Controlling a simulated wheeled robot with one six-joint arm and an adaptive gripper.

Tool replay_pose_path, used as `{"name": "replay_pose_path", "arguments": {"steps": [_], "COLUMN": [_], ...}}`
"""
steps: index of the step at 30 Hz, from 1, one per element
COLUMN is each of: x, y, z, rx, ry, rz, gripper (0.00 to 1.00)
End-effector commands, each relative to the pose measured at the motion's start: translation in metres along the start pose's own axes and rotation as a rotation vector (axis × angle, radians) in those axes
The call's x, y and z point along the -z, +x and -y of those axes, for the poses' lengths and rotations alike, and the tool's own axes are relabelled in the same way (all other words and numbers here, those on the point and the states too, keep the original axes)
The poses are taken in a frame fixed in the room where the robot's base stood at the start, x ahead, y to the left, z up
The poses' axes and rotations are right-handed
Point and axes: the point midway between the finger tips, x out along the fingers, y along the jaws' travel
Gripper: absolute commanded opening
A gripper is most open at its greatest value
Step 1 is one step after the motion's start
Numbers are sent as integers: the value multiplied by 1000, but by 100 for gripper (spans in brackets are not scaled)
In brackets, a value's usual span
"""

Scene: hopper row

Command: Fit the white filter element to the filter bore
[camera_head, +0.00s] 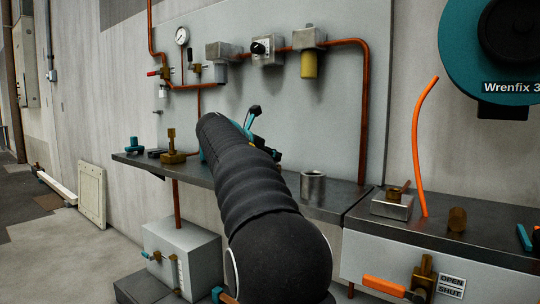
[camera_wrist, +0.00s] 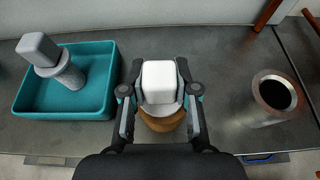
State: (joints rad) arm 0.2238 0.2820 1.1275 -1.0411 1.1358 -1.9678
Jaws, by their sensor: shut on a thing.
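The white filter element (camera_wrist: 160,82) is between the fingers of my gripper (camera_wrist: 160,92) in the wrist view. Its pale square head faces the camera, with a round rim below it. My gripper is shut on it. A brown round thing (camera_wrist: 160,122) shows just beneath; I cannot tell whether they touch. The filter bore appears to be the open metal cup (camera_wrist: 275,92) on the shelf to the right, apart from my gripper. Its dark opening is clear. The cup also shows in the head view (camera_head: 312,187). My arm hides the gripper's grip there.
A teal tray (camera_wrist: 30,110) at the left of the wrist view holds a grey element (camera_wrist: 68,72), leaning. In the head view, a brass fitting (camera_head: 172,155) stands on the shelf's left. An orange hose (camera_head: 418,145) rises at right. Bare shelf (camera_wrist: 228,85) lies between gripper and cup.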

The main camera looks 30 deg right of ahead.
Motion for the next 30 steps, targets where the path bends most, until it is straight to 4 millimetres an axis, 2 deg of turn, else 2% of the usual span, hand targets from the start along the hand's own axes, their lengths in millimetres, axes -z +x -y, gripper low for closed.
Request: {"name": "replay_pose_path", "arguments": {"steps": [30], "x": [-19], "y": [-8], "z": [1], "rx": [-1], "ry": [2], "rz": [2], "gripper": [0]}}
